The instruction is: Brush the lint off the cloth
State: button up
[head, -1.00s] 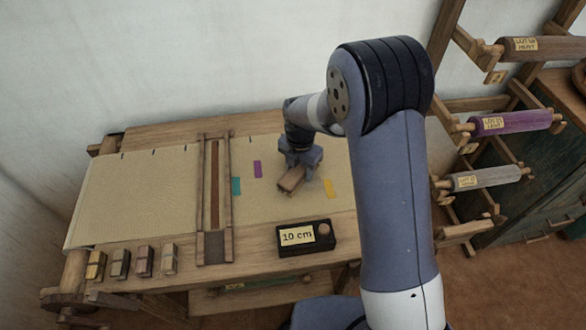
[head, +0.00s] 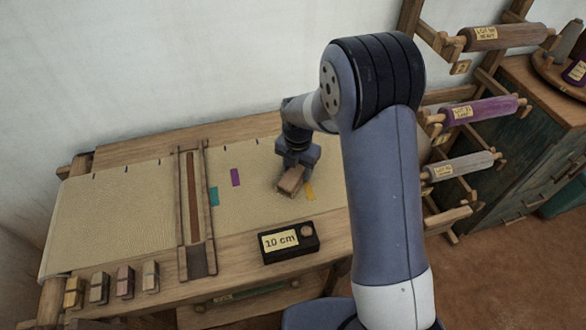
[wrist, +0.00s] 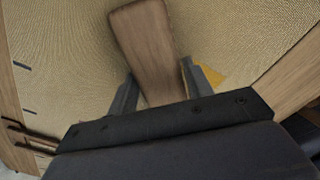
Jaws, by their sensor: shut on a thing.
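The cream cloth (head: 110,215) lies stretched over the loom. A teal patch (head: 213,196), a purple patch (head: 235,177) and a yellow patch (head: 309,190) lie on it. I cannot make out loose lint. My gripper (head: 291,168) points down over the right part of the cloth and is shut on a wooden brush (head: 291,182). The brush is just left of the yellow patch. In the wrist view the brush handle (wrist: 146,45) sticks out between the fingers, and the yellow patch (wrist: 210,75) shows beside the right finger. The brush's underside and its contact with the cloth are hidden.
A wooden beater frame (head: 192,210) crosses the cloth at left. A black box reading 10 cm (head: 290,242) stands on the front beam. Several small blocks (head: 98,288) line the front left. A rack with rollers (head: 484,109) stands at the right.

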aim_at(284, 178)
jog(key=shift+s+d, duration=0.15)
jog(key=shift+s, duration=0.4)
jog(key=shift+s+d, duration=0.15)
jog(key=shift+s, duration=0.4)
jog(key=shift+s+a+f+b, duration=0.1)
jog(key=shift+s+a+b, duration=0.2)
jog(key=shift+a, duration=0.75)
jog(key=shift+s+a+b, duration=0.1)
jog(key=shift+s+a, duration=0.25)
jog(key=shift+a, duration=0.65)
jog(key=shift+s+a+r, duration=0.1)
jog(key=shift+s+a, duration=0.2)
jog(key=shift+a, duration=0.8)
jog(key=shift+s+a+r, duration=0.1)
jog(key=shift+s+a, duration=0.2)
jog(key=shift+a, duration=0.8)
jog(key=shift+s+a, duration=0.3)
jog(key=shift+a, duration=0.8)
notch_tip(284, 178, up, 6)
jog(key=p, duration=0.4)
jog(key=shift+r, duration=0.1)
notch_tip(284, 178, up, 3)
jog(key=shift+f+p, duration=0.1)
jog(key=shift+p, duration=0.9)
